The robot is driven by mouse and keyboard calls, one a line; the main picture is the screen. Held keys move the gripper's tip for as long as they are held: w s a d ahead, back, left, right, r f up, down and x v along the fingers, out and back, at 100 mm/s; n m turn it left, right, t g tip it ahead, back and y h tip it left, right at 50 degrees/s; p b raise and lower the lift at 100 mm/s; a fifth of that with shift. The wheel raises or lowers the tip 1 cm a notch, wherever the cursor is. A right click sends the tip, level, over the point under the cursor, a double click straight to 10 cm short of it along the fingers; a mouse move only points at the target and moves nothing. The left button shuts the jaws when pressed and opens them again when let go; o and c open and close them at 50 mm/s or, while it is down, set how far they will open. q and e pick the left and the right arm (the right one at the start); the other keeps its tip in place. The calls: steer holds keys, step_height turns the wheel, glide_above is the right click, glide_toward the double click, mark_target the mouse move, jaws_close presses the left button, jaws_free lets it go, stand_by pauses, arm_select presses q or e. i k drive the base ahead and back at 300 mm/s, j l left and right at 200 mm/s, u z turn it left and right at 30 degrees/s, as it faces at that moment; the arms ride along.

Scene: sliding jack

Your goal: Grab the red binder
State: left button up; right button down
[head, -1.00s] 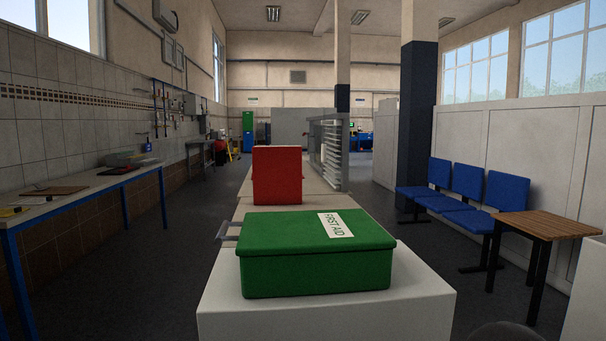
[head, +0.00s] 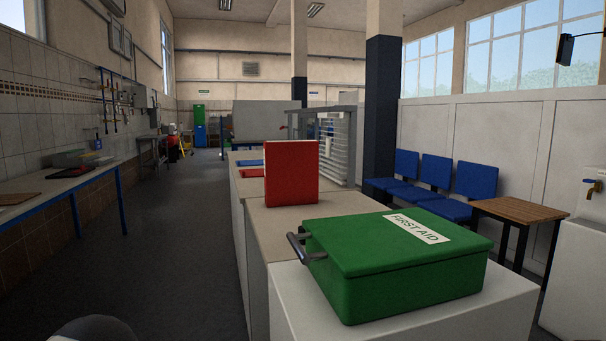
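The red binder (head: 291,173) stands upright on a beige-topped cabinet (head: 335,212) in the head view, near the middle of the picture. Neither of my grippers is in view. A dark rounded shape at the bottom left edge may be part of my arm.
The green first aid box (head: 395,262), with a grey handle, sits on a white cabinet (head: 285,300) between me and the binder. A grey rack (head: 335,145) stands behind. Clear floor (head: 180,240) runs along the left. A wooden table (head: 518,209) and blue chairs (head: 475,180) are at right.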

mark_target(290, 168)
steer(key=j+z, duration=0.35)
steer(key=j, duration=0.35)
steer(key=j+z, duration=0.35)
steer(key=j, duration=0.4)
steer(key=i+j+z, duration=0.15)
steer(key=j+z, duration=0.2)
steer(key=j, duration=0.35)
steer(key=j+z, duration=0.35)
steer(key=j, duration=0.35)
